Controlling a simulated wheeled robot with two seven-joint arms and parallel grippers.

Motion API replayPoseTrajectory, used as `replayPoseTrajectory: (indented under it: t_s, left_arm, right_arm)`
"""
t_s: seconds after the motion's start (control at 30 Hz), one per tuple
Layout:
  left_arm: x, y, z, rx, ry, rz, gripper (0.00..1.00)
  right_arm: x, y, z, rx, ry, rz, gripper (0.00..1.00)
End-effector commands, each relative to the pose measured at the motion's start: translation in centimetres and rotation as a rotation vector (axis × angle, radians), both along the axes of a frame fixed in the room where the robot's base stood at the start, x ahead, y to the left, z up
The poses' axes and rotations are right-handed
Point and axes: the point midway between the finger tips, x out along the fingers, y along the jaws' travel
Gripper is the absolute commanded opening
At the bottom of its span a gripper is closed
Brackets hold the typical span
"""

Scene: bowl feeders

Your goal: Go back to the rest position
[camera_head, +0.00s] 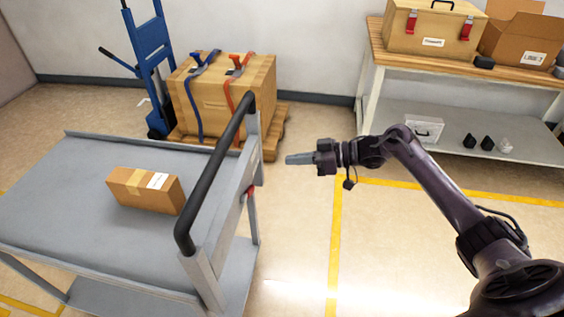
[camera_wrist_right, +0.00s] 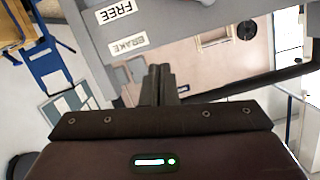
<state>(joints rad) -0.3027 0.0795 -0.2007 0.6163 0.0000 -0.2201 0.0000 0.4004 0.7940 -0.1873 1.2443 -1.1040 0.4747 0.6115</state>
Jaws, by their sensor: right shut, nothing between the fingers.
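My right gripper (camera_head: 299,159) is shut and empty. Its arm comes in from the lower right in the head view, and the fingers point left toward the cart's handle end, apart from it. In the right wrist view the closed fingers (camera_wrist_right: 159,84) show in front of the grey cart panel with its FREE and BRAKE labels. My left gripper is in neither view.
A grey cart (camera_head: 60,205) with a black handle (camera_head: 212,180) stands at the left, carrying a cardboard box (camera_head: 145,190). A strapped crate (camera_head: 225,105) and blue hand truck (camera_head: 152,60) stand behind. A workbench (camera_head: 400,60) is at the back right. Floor below my right arm is clear.

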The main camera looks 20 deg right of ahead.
Motion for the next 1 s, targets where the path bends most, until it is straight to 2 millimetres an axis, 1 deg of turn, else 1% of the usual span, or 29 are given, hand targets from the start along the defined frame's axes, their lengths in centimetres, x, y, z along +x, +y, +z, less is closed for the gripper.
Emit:
replayPoseTrajectory:
  t_s: [0.1, 0.57, 0.67, 0.77, 0.8, 0.87, 0.9, 0.97, 1.0]
  left_arm:
    - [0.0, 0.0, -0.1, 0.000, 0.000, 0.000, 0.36]
    - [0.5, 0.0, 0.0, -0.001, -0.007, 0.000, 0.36]
    - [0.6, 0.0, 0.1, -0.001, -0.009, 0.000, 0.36]
    - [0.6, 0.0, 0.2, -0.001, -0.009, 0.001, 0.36]
    - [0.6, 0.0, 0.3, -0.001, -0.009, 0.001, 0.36]
    - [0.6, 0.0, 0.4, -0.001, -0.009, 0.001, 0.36]
    - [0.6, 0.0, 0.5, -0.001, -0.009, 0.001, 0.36]
    - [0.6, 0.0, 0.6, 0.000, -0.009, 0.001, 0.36]
    - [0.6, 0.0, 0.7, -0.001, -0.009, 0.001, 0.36]
  right_arm:
    - [-0.2, -0.3, 0.1, 0.000, 0.000, 0.001, 0.00]
    - [-0.2, -0.3, 0.0, 0.001, 0.001, 0.000, 0.00]
    - [-0.1, -0.2, -1.2, -0.003, 0.008, -0.020, 0.00]
    - [0.1, -0.1, -5.2, -0.017, 0.027, -0.083, 0.00]
    - [0.1, -0.1, -7.6, -0.030, 0.040, -0.120, 0.00]
    - [-0.3, -0.1, -11.8, -0.059, 0.068, -0.186, 0.00]
    - [-0.9, -0.1, -14.8, -0.084, 0.092, -0.230, 0.00]
    - [-2.2, -0.2, -19.4, -0.127, 0.132, -0.295, 0.00]
    - [-3.3, -0.2, -22.2, -0.158, 0.161, -0.333, 0.00]
